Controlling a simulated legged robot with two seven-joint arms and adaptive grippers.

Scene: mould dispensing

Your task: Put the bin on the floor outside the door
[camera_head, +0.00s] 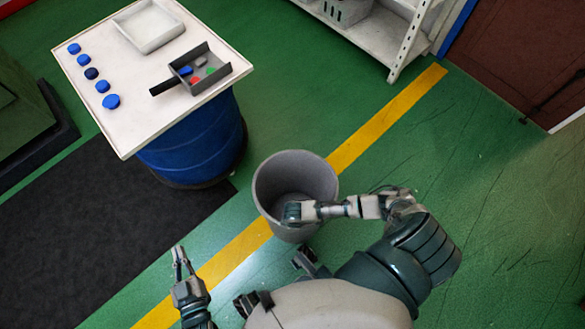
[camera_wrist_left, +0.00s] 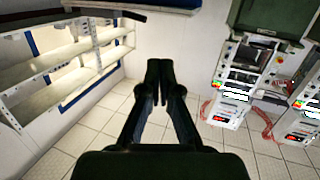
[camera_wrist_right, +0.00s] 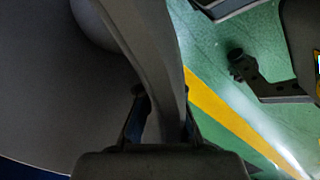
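The grey bin (camera_head: 272,180) is upright and looks empty, in the middle of the head view beside the yellow floor line. I cannot tell whether its base touches the floor. My right gripper (camera_head: 293,211) is at the bin's near rim. In the right wrist view, the bin's wall (camera_wrist_right: 150,45) runs between the fingers of my right gripper (camera_wrist_right: 158,118), which is shut on it; the fingertips are partly hidden. My left gripper (camera_head: 179,256) is empty at the lower left, apart from the bin. In the left wrist view its fingers (camera_wrist_left: 160,78) are together. A dark red door (camera_head: 520,50) is at the upper right.
A white-topped table (camera_head: 130,130) on a blue drum (camera_head: 195,145) stands left of the bin, bearing trays and several blue pieces. A white shelf (camera_head: 375,40) stands at the top. A black mat (camera_head: 110,230) lies at left. Green floor (camera_head: 450,130) is clear toward the door.

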